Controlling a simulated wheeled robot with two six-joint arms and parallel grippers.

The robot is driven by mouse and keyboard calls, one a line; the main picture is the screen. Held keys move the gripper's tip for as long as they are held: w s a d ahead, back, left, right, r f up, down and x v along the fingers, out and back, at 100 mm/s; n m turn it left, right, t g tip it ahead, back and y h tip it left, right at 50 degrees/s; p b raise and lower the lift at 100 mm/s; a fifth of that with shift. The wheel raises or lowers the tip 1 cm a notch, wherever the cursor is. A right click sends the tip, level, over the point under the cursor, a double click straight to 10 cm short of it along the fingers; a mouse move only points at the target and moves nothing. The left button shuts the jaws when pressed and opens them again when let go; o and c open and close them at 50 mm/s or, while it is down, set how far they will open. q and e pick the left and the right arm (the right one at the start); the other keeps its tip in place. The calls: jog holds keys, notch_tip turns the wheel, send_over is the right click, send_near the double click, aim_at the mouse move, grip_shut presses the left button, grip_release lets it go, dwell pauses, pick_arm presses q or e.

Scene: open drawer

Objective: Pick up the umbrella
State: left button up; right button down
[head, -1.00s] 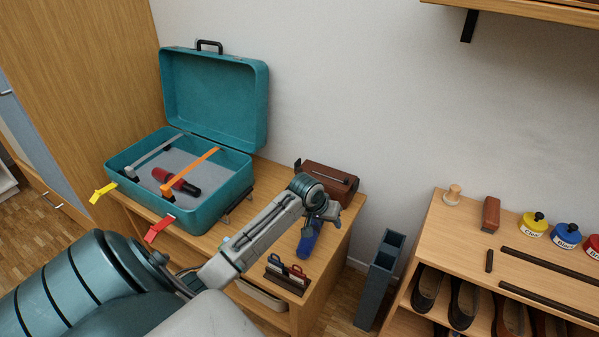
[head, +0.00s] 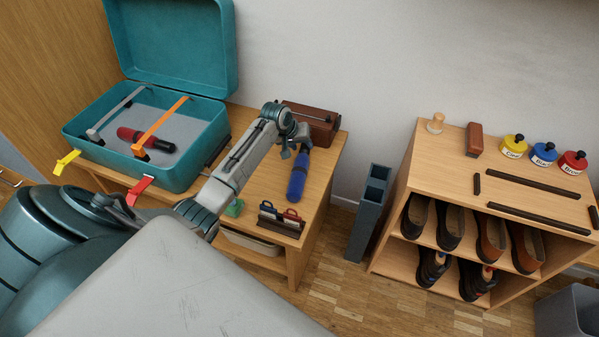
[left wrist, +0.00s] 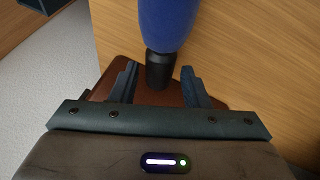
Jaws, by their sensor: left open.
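A folded blue umbrella (head: 297,180) with a dark handle lies on the right part of the wooden bench. A second, red folded umbrella (head: 136,137) lies in the open teal suitcase (head: 196,172). My left gripper (head: 303,143) is over the handle end of the blue umbrella. In the left wrist view my left gripper (left wrist: 157,72) is open, with its fingers on either side of the dark handle (left wrist: 158,70). The blue body (left wrist: 167,22) runs out of the top of that view. My right gripper is not in view.
A brown box (head: 318,121) stands behind the blue umbrella. A small card holder (head: 280,219) is at the bench's front edge. A grey umbrella stand (head: 366,215) is on the floor, right of the bench. A shoe shelf (head: 451,173) stands further right.

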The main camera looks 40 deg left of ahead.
pick_arm(q)
jog(key=x, duration=0.2)
jog(key=shift+w+f, duration=0.15)
jog(key=shift+f, duration=0.05)
grip_shut()
jog(key=shift+r, duration=0.1)
